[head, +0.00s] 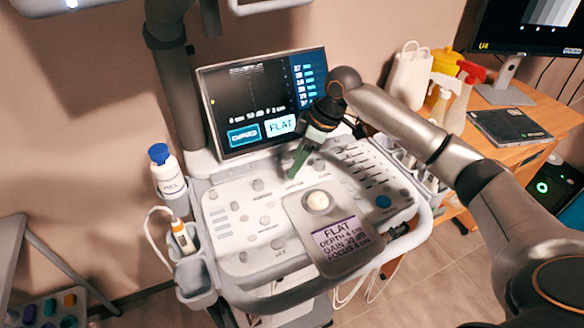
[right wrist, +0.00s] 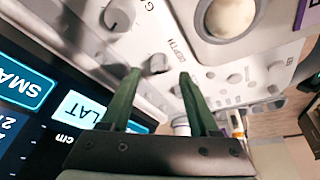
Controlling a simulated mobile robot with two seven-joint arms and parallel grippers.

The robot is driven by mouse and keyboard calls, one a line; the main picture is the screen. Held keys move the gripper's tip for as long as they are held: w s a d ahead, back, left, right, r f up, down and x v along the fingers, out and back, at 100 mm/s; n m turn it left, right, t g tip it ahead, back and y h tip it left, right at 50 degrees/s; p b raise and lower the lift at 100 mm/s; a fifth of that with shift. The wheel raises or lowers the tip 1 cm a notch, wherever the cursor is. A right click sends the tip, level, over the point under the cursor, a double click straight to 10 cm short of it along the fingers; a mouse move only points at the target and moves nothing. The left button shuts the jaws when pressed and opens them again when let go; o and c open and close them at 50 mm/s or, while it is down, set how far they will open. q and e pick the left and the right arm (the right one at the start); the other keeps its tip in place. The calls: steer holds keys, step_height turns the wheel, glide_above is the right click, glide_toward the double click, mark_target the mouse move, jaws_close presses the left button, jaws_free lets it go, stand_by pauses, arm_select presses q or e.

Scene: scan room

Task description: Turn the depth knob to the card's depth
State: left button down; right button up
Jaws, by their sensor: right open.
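My right gripper (head: 294,174) reaches down over the upper middle of the console panel (head: 232,190), its green fingers pointing at the panel. In the right wrist view the gripper (right wrist: 159,77) is open. The dark depth knob (right wrist: 157,63), beside its DEPTH label (right wrist: 178,50), sits between and just beyond the fingertips; contact cannot be told. In the head view the gripper covers that knob. The card (head: 343,240) lies at the panel's front and appears to read FLAT, depth 4 cm. The screen (head: 265,95) has a small depth readout, hard to read. My left gripper is not in view.
A pale trackball (head: 317,201) and several other knobs lie near the depth knob, including a larger grey one (right wrist: 118,15). A bottle (head: 166,172) with a blue cap stands left of the console. Spray bottles (head: 455,98) and a dark folder (head: 510,127) are on the desk at right.

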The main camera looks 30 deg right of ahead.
steer(key=shift+x, duration=1.45)
steer(key=shift+c, duration=0.3)
jaws_close()
